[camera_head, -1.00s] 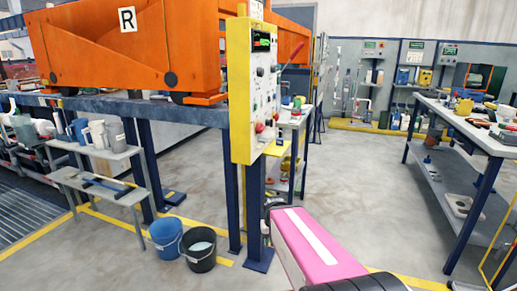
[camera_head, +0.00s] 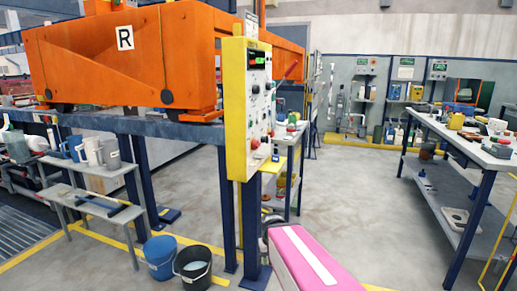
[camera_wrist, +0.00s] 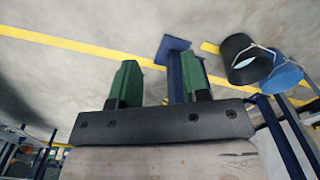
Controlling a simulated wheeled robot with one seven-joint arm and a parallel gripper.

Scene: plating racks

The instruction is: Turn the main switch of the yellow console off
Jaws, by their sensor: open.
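The yellow console (camera_head: 234,115) stands upright on a dark blue post left of centre in the head view. Its pale front panel (camera_head: 258,90) faces right and is seen at a slant. It carries a lit green display, several small knobs and a red knob (camera_head: 255,143) low down.
An orange machine marked R (camera_head: 120,50) sits on a blue frame left of the console. A black bucket (camera_head: 192,268) and a blue bucket (camera_head: 160,258) stand on the floor below. A workbench (camera_head: 465,140) stands at right. The floor between console and workbench is open.

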